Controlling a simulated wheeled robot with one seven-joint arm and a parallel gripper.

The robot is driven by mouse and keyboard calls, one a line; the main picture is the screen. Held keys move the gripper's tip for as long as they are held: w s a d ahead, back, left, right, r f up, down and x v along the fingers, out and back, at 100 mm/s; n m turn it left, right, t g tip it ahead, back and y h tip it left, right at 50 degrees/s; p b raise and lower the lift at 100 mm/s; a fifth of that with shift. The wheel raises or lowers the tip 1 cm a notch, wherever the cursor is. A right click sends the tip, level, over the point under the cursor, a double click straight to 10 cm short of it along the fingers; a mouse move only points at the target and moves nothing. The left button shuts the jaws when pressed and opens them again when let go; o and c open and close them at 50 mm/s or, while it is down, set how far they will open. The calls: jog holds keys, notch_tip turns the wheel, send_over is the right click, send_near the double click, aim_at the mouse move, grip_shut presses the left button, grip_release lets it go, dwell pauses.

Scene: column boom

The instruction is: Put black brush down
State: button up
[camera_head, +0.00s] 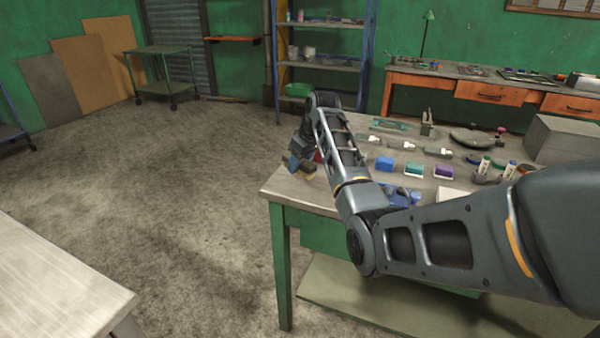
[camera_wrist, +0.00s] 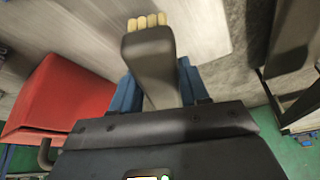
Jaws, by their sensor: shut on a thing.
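The black brush (camera_wrist: 148,50), dark with pale yellow bristles, points up the wrist view from between the two blue fingers of my gripper (camera_wrist: 158,85). My gripper is shut on it. In the head view my gripper (camera_head: 298,162) is at the left end of the green-legged worktable (camera_head: 285,190). The brush's yellowish bristles (camera_head: 309,177) show just below the fingers, close to the tabletop. I cannot tell whether the brush touches the surface. Much of its handle is hidden by the gripper.
A red box-like thing (camera_wrist: 65,95) is close beside my gripper in the wrist view. Blue, teal and purple blocks (camera_head: 414,168), bulbs and tools stand farther right on the worktable. A grey box (camera_head: 562,140) stands at its right. The table's left front corner looks bare.

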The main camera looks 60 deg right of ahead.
aim_at(300, 173)
jog(key=shift+f, duration=1.9)
jog(key=shift+f, duration=0.1)
jog(key=o, duration=0.9)
jog(key=shift+o, duration=0.2)
jog(key=v, duration=1.2)
